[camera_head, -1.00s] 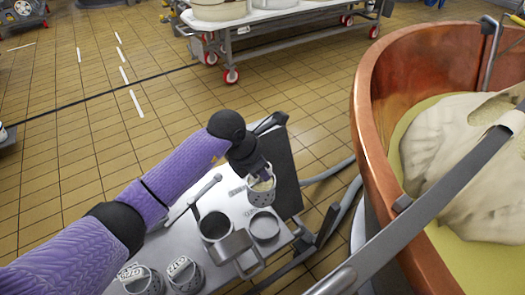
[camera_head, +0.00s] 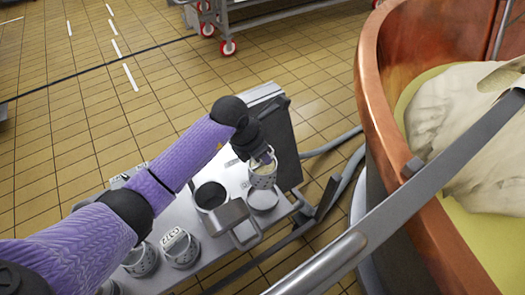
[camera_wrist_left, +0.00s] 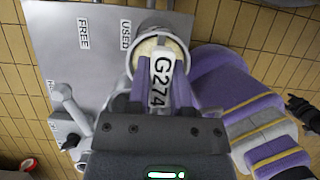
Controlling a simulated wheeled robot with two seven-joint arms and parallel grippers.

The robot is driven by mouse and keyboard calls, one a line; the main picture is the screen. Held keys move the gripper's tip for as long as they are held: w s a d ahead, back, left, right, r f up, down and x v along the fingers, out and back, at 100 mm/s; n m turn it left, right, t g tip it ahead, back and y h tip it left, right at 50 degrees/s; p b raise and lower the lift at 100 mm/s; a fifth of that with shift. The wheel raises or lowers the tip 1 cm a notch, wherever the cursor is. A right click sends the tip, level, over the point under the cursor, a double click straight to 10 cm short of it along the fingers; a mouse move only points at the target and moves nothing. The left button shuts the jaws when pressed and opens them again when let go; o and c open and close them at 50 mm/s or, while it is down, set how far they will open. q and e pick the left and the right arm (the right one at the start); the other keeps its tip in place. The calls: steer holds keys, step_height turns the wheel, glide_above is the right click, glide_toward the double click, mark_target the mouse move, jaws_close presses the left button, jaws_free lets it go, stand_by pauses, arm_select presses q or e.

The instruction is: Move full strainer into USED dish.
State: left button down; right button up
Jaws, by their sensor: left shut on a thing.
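The full strainer (camera_head: 263,177) is a small perforated metal cup with pale content, at the right end of the steel work surface. My left gripper (camera_head: 265,158) is shut on it. In the left wrist view the fingers (camera_wrist_left: 164,78) pinch its tag, marked G274, and the pale content (camera_wrist_left: 150,47) shows inside the strainer's rim. The USED label (camera_wrist_left: 125,34) is just left of the strainer there, and the FREE label (camera_wrist_left: 83,33) is further left. I cannot make out a dish under the strainer, nor whether it touches anything.
A round flat dish (camera_head: 263,199) is just in front of the strainer. Two tagged strainers (camera_head: 181,247) (camera_head: 140,260) are nearer. The copper vat (camera_head: 375,90) and a steel bar (camera_head: 420,185) fill the right.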

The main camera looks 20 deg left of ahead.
mark_target(260, 165)
arm_select(q)
steer(key=shift+f+b, duration=0.5)
steer(key=shift+f, duration=0.3)
steer(key=shift+f+b, duration=0.9)
steer(key=shift+f, duration=0.5)
steer(key=shift+f+b, duration=0.35)
steer(key=shift+f, duration=0.15)
steer(key=shift+f+b, duration=0.65)
steer(key=shift+f, duration=0.4)
steer(key=shift+f+b, duration=0.45)
steer(key=shift+f, duration=0.45)
arm_select(e)
steer(key=shift+g, duration=0.3)
steer(key=x, duration=0.5)
steer(key=shift+s+a+f, duration=0.2)
steer(key=shift+s+f, duration=0.05)
steer(key=shift+s, duration=0.2)
arm_select(q)
steer(key=shift+f, duration=0.25)
arm_select(e)
steer(key=shift+f, duration=0.1)
